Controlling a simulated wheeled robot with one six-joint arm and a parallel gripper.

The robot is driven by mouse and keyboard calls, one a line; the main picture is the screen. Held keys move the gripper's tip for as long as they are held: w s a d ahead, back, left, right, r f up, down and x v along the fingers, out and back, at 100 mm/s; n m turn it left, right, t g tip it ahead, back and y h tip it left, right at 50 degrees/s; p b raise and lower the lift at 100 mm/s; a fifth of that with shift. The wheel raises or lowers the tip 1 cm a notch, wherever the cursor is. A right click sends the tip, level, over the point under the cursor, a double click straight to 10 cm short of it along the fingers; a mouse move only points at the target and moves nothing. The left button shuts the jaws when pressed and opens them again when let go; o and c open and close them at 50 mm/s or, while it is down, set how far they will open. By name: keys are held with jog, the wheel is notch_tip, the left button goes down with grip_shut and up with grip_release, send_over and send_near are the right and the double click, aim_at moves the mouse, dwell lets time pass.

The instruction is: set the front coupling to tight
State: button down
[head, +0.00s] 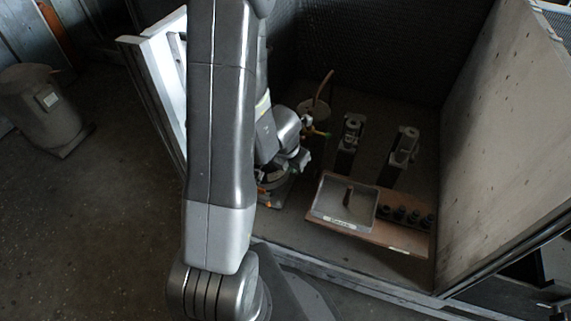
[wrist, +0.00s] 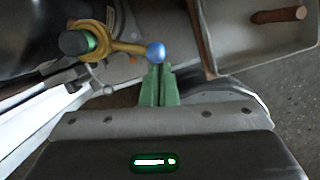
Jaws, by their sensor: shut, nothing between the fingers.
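In the wrist view a brass lever (wrist: 122,46) with a blue ball (wrist: 156,53) at its end reaches right from a ring around a dark round post (wrist: 75,43) with a green band. It looks like a coupling's lever; I cannot tell whether it is the front one, or its setting. My gripper (wrist: 159,70) has green fingers, shut and empty. Their tips are right at the ball; I cannot tell if they touch it. In the head view my arm hides much of the blower unit (head: 275,190), and the fingers are not clear.
A grey tray (head: 325,216) with a peg in it sits on a brown board right of the unit, close to my gripper; the tray also shows in the wrist view (wrist: 262,60). A concrete wall (head: 505,150) bounds the right.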

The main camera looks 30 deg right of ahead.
jog(key=shift+w+d+n+t+y+p, duration=0.15)
jog(key=shift+d+n+t+y+p, duration=0.1)
jog(key=shift+d+n+p, duration=0.95)
jog(key=shift+w+d+n+t+y+p, duration=0.1)
jog(key=shift+d+n+t+y+p, duration=0.15)
jog(key=shift+d+n+p, duration=0.95)
jog(key=shift+a+n+b, duration=0.4)
jog(key=shift+n+b, duration=0.05)
jog(key=shift+n, duration=0.05)
